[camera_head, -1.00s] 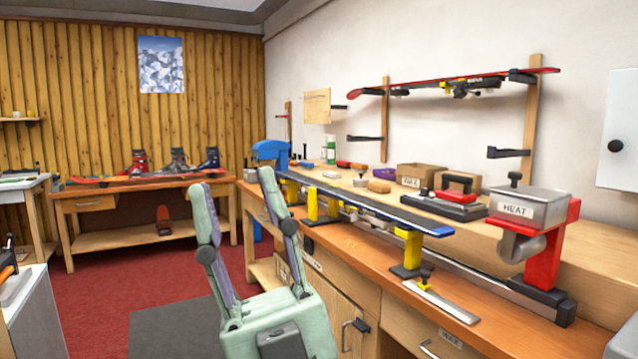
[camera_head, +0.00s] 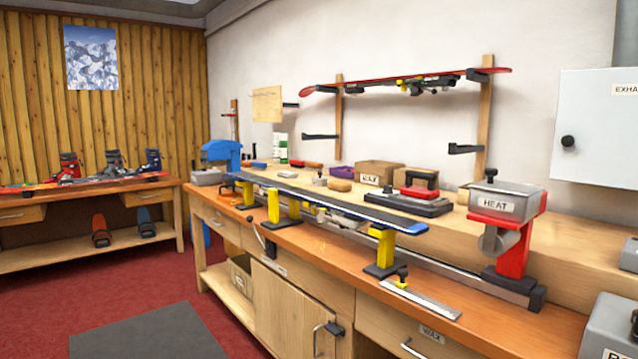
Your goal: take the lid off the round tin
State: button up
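I cannot make out a round tin with a lid in this view. A white and green cylindrical container (camera_head: 281,148) stands at the back of the bench by the wall; it is too small to tell whether it is a tin. My gripper is out of view.
A long workbench (camera_head: 330,262) runs along the wall. A blue-topped ski (camera_head: 330,200) rests on yellow supports. Red floor (camera_head: 40,285) lies left.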

aim_at(320, 178)
jog(key=i+j, duration=0.15)
jog(key=i, duration=0.2)
jog(key=i+j+z, duration=0.1)
jog(key=i, duration=0.2)
jog(key=i+j+z, duration=0.65)
jog(key=i+j, duration=0.2)
jog(key=i+j+z, duration=0.15)
jog(key=j, duration=0.25)
jog(key=i+j+z, duration=0.15)
jog(key=j, duration=0.25)
jog(key=i+j+z, duration=0.15)
jog(key=j, duration=0.25)
jog(key=j+z, duration=0.25)
jog(key=j, duration=0.35)
jog(key=k+j+z, duration=0.2)
jog(key=j, duration=0.35)
jog(key=k+j+z, duration=0.15)
jog(key=j, duration=0.2)
jog(key=j+z, duration=0.1)
jog(key=j, duration=0.25)
jog(key=k+j+z, duration=0.15)
jog(key=j, duration=0.2)
jog(key=i+j, duration=0.2)
jog(key=i, duration=0.15)
jog(key=i+j+z, duration=0.1)
jog(key=i, duration=0.65)
jog(key=j, duration=0.05)
